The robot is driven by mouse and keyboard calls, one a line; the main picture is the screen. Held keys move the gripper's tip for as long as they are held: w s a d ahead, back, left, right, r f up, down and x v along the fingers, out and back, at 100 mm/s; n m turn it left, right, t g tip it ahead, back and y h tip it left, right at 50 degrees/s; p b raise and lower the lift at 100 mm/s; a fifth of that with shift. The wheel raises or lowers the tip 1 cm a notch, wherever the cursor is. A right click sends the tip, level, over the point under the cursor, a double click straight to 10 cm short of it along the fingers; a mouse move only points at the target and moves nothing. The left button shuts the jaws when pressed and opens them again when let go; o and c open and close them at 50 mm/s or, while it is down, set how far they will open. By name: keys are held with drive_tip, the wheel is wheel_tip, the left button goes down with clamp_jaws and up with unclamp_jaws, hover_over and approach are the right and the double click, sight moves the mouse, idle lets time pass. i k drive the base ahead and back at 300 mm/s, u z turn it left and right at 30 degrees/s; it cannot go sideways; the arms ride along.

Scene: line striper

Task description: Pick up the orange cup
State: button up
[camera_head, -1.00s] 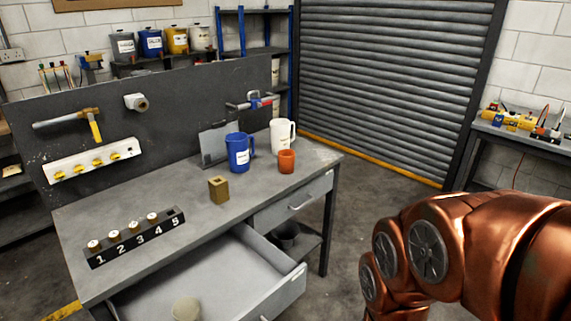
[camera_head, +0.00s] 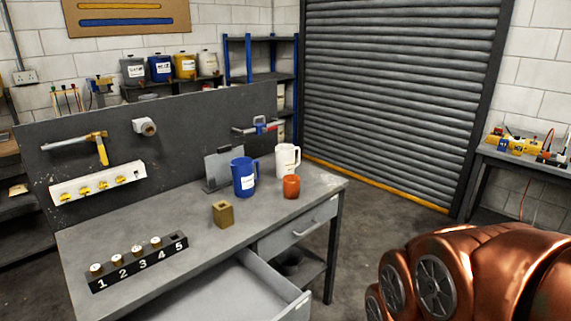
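The orange cup (camera_head: 291,187) stands upright on the grey workbench (camera_head: 210,245), near its far right end. A blue jug (camera_head: 243,178) stands to its left, and a white jug (camera_head: 286,159) stands close behind it. A copper-coloured part of my arm shows at the lower right, well apart from the cup. My gripper is not in view.
A brass-coloured block (camera_head: 223,214) and a numbered rack (camera_head: 138,262) with several small pieces stand on the bench. An open drawer (camera_head: 262,287) juts from its front. A dark tool panel (camera_head: 90,150) rises behind. Floor right of the bench is clear.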

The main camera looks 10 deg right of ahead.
sight(291, 187)
drive_tip(key=z, duration=1.7)
drive_tip(key=i, duration=1.1)
drive_tip(key=u, duration=3.55)
